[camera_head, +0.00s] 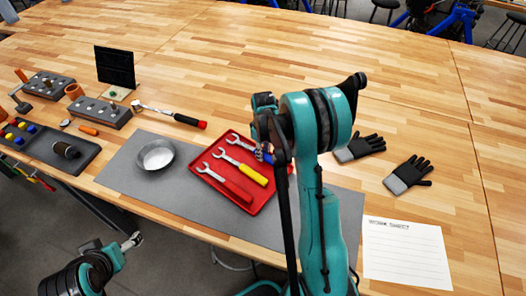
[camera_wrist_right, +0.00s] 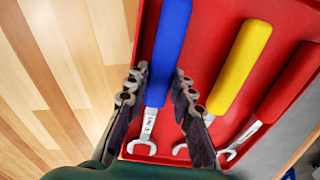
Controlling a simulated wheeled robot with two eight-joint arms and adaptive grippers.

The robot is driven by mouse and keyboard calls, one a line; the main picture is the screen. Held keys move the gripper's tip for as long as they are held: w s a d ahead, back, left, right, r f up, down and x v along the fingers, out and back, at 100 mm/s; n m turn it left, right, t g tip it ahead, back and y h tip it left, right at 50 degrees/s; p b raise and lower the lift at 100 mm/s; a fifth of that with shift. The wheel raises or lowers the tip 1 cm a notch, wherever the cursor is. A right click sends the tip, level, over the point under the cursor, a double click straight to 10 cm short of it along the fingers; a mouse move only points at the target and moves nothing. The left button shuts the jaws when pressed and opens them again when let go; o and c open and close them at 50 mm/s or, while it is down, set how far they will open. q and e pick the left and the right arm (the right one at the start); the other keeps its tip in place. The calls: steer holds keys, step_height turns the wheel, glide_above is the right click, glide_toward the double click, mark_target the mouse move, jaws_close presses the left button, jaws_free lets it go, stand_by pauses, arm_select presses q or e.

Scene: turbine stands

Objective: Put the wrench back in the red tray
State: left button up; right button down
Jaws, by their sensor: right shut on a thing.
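The red tray (camera_head: 265,203) lies on the grey mat, with a red-handled wrench (camera_head: 230,185) and a yellow-handled wrench (camera_head: 244,170) in it. My right gripper (camera_wrist_right: 157,100) is shut on a blue-handled wrench (camera_wrist_right: 167,55), near the handle's lower end. In the wrist view this wrench is over the tray's left part, beside the yellow one; I cannot tell whether it touches the tray floor. In the head view my right arm hides most of it, and only a bit of blue (camera_head: 262,156) shows. My left gripper (camera_head: 132,241) is low at the lower left, away from the tray.
A metal bowl (camera_head: 157,156) stands on the grey mat (camera_head: 185,193), left of the tray. A hammer (camera_head: 172,116) lies behind it. Gloves (camera_head: 408,175) and a paper sheet (camera_head: 405,253) lie to the right. Grey blocks (camera_head: 101,112) stand at the left. The table's back is clear.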

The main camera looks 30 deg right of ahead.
steer(key=shift+r, duration=0.1)
steer(key=shift+f+b, duration=0.3)
steer(key=shift+f, duration=0.05)
steer(key=c, duration=1.1)
jaws_free()
steer(key=shift+o, duration=0.2)
steer(key=shift+r+p, duration=2.15)
steer(key=shift+r, duration=1.4)
steer(key=shift+a, duration=0.1)
